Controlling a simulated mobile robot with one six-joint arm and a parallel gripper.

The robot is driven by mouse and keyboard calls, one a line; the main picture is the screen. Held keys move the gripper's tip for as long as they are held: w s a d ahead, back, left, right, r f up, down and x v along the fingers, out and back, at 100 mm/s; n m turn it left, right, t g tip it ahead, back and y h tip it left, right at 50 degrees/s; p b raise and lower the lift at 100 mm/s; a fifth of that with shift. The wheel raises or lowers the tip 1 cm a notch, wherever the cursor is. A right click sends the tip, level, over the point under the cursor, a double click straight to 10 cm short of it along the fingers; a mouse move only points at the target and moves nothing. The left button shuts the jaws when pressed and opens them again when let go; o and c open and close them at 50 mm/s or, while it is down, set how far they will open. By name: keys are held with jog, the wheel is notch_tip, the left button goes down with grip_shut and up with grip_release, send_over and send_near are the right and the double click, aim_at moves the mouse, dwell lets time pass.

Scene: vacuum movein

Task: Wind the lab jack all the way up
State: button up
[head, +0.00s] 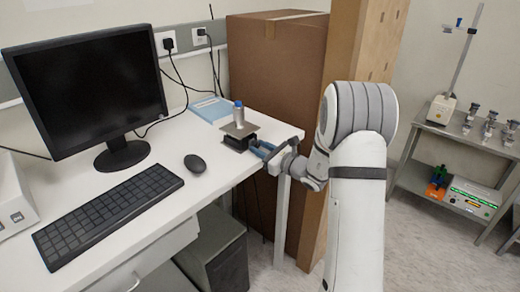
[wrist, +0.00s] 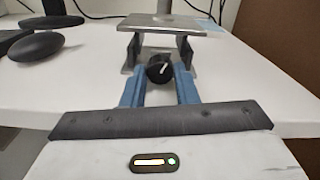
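The lab jack (head: 240,130) stands near the right edge of the white desk, with a small blue-capped bottle (head: 239,114) on its top plate. In the wrist view the jack's top plate (wrist: 172,25) is level and clearly above its base, with dark side supports between them. A round black knob (wrist: 159,70) with a white mark faces me. My gripper (head: 266,150) is at the jack's front side. The far side of the knob is hidden.
The white desk (head: 140,195) also holds a mouse (head: 195,163), a keyboard (head: 108,214), a monitor (head: 90,80) and a blue booklet (head: 211,109) behind the jack. A large cardboard box (head: 275,75) stands close beyond the desk's right end, near my arm.

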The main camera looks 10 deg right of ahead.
jog(key=c, duration=0.4)
jog(key=shift+m+p, duration=0.45)
jog(key=shift+m, duration=1.15)
jog(key=o, duration=1)
jog(key=v, duration=0.7)
jog(key=shift+s+d+b, duration=0.2)
jog(key=shift+s+b, duration=0.15)
jog(key=shift+b, duration=0.05)
